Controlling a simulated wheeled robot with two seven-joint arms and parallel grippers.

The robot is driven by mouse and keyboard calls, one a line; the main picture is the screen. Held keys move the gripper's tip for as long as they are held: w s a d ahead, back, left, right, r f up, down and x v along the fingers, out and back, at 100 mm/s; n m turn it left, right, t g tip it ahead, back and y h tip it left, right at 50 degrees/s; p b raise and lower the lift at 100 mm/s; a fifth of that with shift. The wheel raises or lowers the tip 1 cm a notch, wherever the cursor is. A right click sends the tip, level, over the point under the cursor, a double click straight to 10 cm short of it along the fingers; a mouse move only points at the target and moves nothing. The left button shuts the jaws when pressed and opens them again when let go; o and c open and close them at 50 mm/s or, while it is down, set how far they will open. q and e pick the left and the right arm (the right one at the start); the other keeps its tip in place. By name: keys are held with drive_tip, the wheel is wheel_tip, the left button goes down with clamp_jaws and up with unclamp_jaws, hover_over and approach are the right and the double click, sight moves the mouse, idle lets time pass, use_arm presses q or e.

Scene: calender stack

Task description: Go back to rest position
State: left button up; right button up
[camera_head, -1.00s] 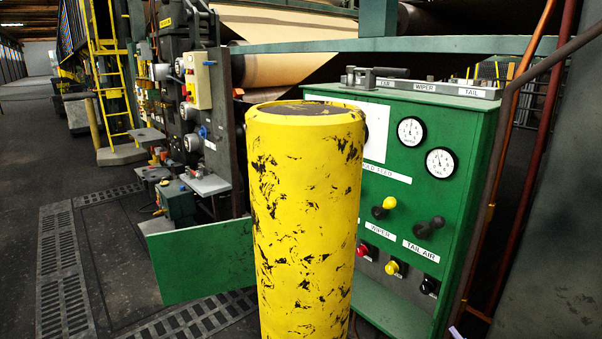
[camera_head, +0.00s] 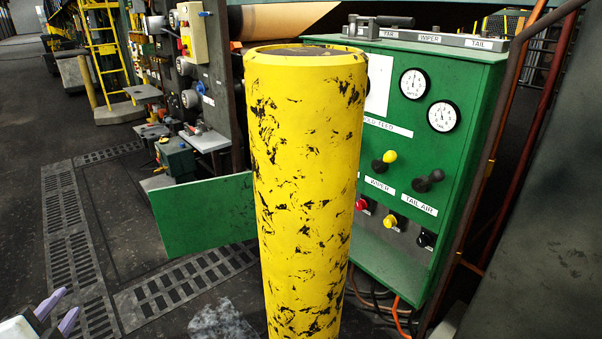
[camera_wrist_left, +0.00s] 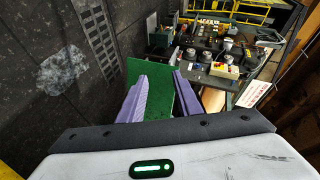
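My left gripper (camera_head: 62,308) shows at the lower left corner of the head view, its two light purple fingers spread apart. In the left wrist view, the same two purple fingers of my left gripper (camera_wrist_left: 160,98) stand apart with nothing held between them. The green panel (camera_wrist_left: 137,75) on the machine lies beyond and between them in that view. My right gripper is not in either view now.
A scuffed yellow post (camera_head: 305,190) stands close in front. Behind it to the right is a green control cabinet (camera_head: 455,75) with gauges and knobs. A low green panel (camera_head: 205,213) juts out at the left. Dark floor with grates (camera_head: 70,230) lies open at the left.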

use_arm(q)
drive_tip(key=s+d+f+n+g+h, duration=0.1)
drive_tip(key=s+d+f+n+h, duration=0.1)
drive_tip(key=s+d+f, duration=0.35)
drive_tip(key=s+d+f+n+g+h, duration=0.1)
drive_tip(key=s+d+f+n+h, duration=0.1)
drive_tip(key=d+f, duration=0.65)
drive_tip(key=s+d+f+n+g+h, duration=0.1)
drive_tip(key=s+d+f+n, duration=0.1)
drive_tip(key=s+d, duration=0.4)
drive_tip(key=s+d+f+n+g+h, duration=0.1)
drive_tip(key=s+d+f, duration=0.4)
drive_tip(key=d, duration=0.6)
drive_tip(key=shift+s+n+g+h, duration=0.4)
drive_tip(key=shift+s+n+h, duration=0.1)
drive_tip(key=shift+n, duration=0.7)
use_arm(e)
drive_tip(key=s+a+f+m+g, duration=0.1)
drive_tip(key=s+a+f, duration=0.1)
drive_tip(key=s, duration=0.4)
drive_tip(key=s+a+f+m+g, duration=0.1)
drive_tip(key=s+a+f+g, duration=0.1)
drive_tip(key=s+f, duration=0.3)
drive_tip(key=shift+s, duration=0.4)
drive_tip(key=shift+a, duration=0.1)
